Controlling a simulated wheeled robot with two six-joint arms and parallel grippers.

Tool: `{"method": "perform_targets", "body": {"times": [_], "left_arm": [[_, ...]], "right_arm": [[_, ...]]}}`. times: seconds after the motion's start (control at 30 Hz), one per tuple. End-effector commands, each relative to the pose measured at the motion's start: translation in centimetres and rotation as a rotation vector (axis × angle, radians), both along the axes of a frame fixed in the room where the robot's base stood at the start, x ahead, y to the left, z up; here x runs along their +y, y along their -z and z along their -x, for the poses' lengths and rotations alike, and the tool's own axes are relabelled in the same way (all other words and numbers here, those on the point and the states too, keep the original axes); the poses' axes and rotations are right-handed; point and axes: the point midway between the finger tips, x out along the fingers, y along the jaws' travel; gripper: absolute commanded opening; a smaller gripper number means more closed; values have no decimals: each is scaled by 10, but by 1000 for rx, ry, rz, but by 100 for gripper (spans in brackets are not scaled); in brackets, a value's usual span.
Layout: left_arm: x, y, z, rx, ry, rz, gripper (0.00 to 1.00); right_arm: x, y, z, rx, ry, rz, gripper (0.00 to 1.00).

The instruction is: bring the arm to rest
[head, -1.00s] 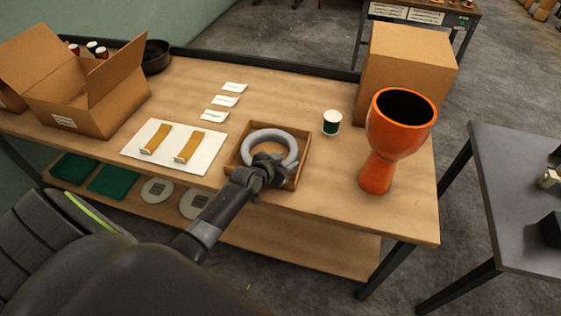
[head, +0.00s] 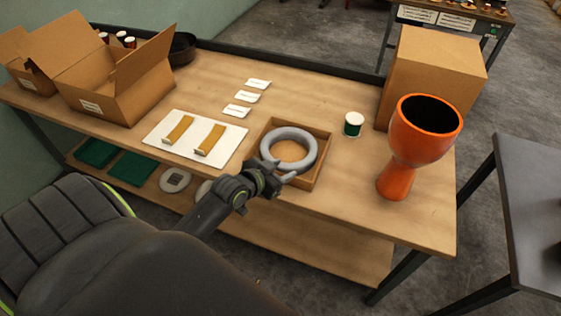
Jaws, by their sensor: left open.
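My left gripper (head: 276,179) is open at the front left edge of a shallow wooden tray (head: 316,173) on the workbench. A grey ring (head: 304,163) lies in the tray, its near left part close to the gripper. I cannot tell whether the gripper touches the ring or the tray. An orange goblet drum (head: 406,150) stands upright on the bench to the right. My right gripper is not in view.
A white and green jar (head: 353,124) stands between tray and drum. A closed cardboard box (head: 433,72) is behind the drum. A white board (head: 166,146) with two tan strips and several white cards (head: 247,97) lie left. An open carton (head: 124,88) stands far left.

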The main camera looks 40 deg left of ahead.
Motion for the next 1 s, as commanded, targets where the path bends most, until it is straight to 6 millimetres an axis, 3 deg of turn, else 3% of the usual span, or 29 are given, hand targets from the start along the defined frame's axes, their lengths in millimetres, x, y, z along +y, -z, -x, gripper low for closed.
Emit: {"method": "perform_targets", "body": {"times": [0.57,0.67,0.77,1.0], "left_arm": [[0,-1,1,0,0,0,45],[-3,2,9,24,0,-4,45],[-9,10,32,101,-5,-14,45],[-19,26,130,409,-81,-62,45]], "right_arm": [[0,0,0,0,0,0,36],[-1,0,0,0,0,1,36],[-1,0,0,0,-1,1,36],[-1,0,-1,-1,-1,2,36]]}}
